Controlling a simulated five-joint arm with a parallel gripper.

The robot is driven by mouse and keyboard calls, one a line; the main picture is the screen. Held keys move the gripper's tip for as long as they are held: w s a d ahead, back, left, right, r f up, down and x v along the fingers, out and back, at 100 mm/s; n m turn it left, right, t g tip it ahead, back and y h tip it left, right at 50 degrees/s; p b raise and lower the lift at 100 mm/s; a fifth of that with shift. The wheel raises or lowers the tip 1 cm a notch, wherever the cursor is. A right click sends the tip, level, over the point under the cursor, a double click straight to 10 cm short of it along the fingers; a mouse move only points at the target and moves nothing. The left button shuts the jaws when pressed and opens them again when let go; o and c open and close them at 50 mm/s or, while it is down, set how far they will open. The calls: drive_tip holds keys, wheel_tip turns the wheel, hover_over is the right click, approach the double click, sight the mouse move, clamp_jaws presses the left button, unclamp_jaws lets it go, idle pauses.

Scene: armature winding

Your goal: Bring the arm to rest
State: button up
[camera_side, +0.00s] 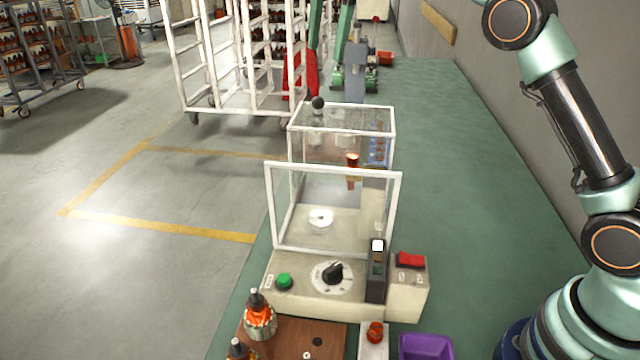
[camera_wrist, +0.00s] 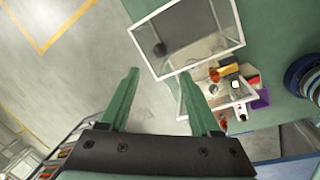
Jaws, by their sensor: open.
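My gripper (camera_wrist: 160,74) shows in the wrist view with its two long green fingers well apart and nothing between them. In the side view, green fingers hang at the top middle, above and beyond the winding machine, though they blend with the background there. The arm rises on the right and leaves the top of the picture. The machine (camera_side: 300,296) stands on the green bench, with a white-framed clear guard (camera_side: 270,205), a green button (camera_side: 284,281), a black dial (camera_side: 333,272) and a red switch (camera_side: 410,260). It also shows in the wrist view (camera_wrist: 213,88).
Copper-wound armatures (camera_side: 260,318) stand on a brown board (camera_side: 310,332) at the front. A small orange-topped part (camera_side: 375,332) and a purple bin (camera_side: 426,347) are beside it. The green bench (camera_side: 470,210) is clear right of the machine. White rack frames (camera_side: 215,60) stand behind.

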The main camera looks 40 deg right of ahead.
drive_tip(key=shift+s+r, duration=0.1)
drive_tip(key=shift+r, duration=0.2)
drive_tip(key=s+d+m+t, duration=0.2)
drive_tip(key=s+d+m, duration=0.1)
drive_tip(key=s+m, duration=0.85)
drive_tip(key=s+d+f+m+t, duration=0.1)
drive_tip(key=s+f+m, duration=0.7)
drive_tip(key=s+f, duration=0.5)
drive_tip(key=shift+m, duration=0.35)
